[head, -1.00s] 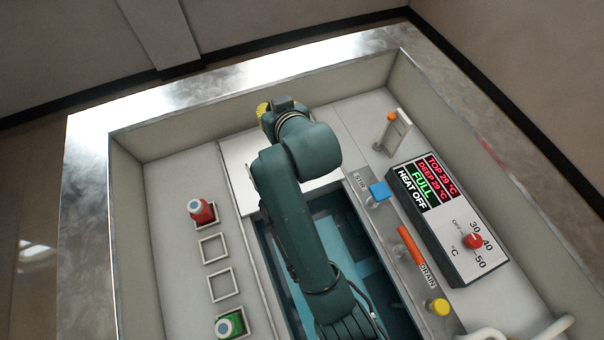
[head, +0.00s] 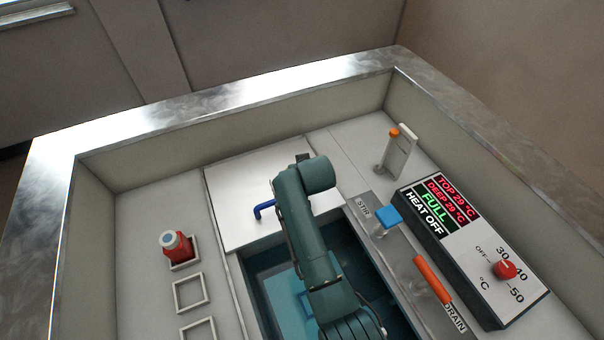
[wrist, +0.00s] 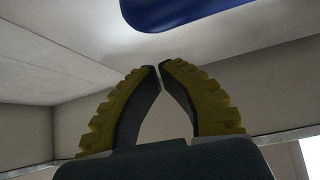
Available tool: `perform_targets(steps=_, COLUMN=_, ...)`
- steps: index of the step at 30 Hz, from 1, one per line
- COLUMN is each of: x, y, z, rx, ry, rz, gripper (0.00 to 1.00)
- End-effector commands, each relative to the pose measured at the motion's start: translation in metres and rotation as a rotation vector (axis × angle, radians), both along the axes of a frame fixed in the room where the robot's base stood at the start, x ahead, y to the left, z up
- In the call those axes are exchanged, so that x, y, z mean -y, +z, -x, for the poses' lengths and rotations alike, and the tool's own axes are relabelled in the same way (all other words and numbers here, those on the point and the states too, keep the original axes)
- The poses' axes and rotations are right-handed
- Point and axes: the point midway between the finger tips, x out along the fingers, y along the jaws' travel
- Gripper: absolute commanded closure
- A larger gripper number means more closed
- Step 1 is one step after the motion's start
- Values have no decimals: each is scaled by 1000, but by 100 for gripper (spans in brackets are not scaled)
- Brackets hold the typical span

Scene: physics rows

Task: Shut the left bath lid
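A white lid panel (head: 235,180) with a blue handle (head: 263,209) lies over the far part of the bath (head: 285,290). The near part of the bath is uncovered and shows blue-green water. I cannot tell whether this panel is the left lid. In the wrist view, my gripper (wrist: 159,66) has its two yellow ribbed fingers brought together at the tips, with nothing seen between them. A blue part, likely the handle (wrist: 185,10), shows above and beyond the tips, apart from them. In the head view my arm hides the gripper.
A red bottle (head: 176,247) stands in a square holder on the left, with empty square frames nearer. On the right are a blue stir knob (head: 389,216), an orange drain lever (head: 432,279), a display box (head: 470,245) and an orange-tipped post (head: 393,150). Raised walls surround the bath.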

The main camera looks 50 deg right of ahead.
Motion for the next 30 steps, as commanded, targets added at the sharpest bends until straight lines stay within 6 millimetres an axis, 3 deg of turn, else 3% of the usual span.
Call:
perform_targets(steps=9, x=-20, y=-4, z=28, rx=0, ry=0, rz=0, gripper=100)
perform_targets(steps=25, x=-24, y=-3, z=36, rx=0, ry=0, rz=0, gripper=100)
perform_targets(steps=30, x=-32, y=0, z=51, rx=-3, ry=0, rz=-2, gripper=100)
